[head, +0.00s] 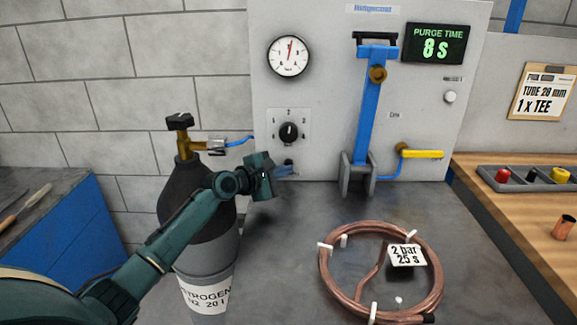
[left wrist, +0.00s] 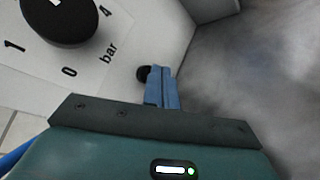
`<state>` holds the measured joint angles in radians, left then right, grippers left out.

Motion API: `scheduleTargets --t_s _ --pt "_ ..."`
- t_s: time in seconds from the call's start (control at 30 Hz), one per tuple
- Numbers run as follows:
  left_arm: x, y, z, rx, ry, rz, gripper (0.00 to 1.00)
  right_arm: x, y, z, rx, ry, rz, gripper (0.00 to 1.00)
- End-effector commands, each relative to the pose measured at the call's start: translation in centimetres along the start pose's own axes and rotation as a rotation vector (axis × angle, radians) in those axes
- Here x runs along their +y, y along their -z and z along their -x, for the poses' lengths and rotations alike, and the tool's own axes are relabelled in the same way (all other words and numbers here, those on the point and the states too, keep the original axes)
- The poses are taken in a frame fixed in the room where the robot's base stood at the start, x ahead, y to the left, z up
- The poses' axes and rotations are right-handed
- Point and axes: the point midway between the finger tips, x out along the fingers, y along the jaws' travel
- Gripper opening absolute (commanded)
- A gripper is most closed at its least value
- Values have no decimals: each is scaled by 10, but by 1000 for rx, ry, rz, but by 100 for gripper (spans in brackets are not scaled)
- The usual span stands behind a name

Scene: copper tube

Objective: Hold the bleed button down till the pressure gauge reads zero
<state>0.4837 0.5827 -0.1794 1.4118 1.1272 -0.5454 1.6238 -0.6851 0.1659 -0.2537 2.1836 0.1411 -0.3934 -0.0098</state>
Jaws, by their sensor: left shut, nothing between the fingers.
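The pressure gauge (head: 289,55) is a round white dial on the grey panel. Its needle points almost straight up, off the low end; the numbers are too small to read surely. A small black button (head: 288,162), which looks like the bleed button, sits low on the panel under the black regulator knob (head: 288,131). My left gripper (head: 295,171) is shut and empty, its blue fingers at the button. In the left wrist view the fingertips (left wrist: 161,70) overlap the edge of the black button (left wrist: 142,74); I cannot tell whether they press it. My right gripper is out of view.
A nitrogen cylinder (head: 204,205) stands close beside my left arm. A copper coil (head: 327,275) with a "2 bar 25 s" tag (head: 407,255) lies on the bench. A blue lever (head: 367,120) and a purge display (head: 435,44) reading 8 s are on the panel.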

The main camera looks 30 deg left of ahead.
Motion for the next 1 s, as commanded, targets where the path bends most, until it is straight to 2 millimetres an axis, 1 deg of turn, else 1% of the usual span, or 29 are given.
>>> scheduleTargets --t_s 1.0 --pt "6 6 -7 1 0 0 0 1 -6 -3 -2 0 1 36"
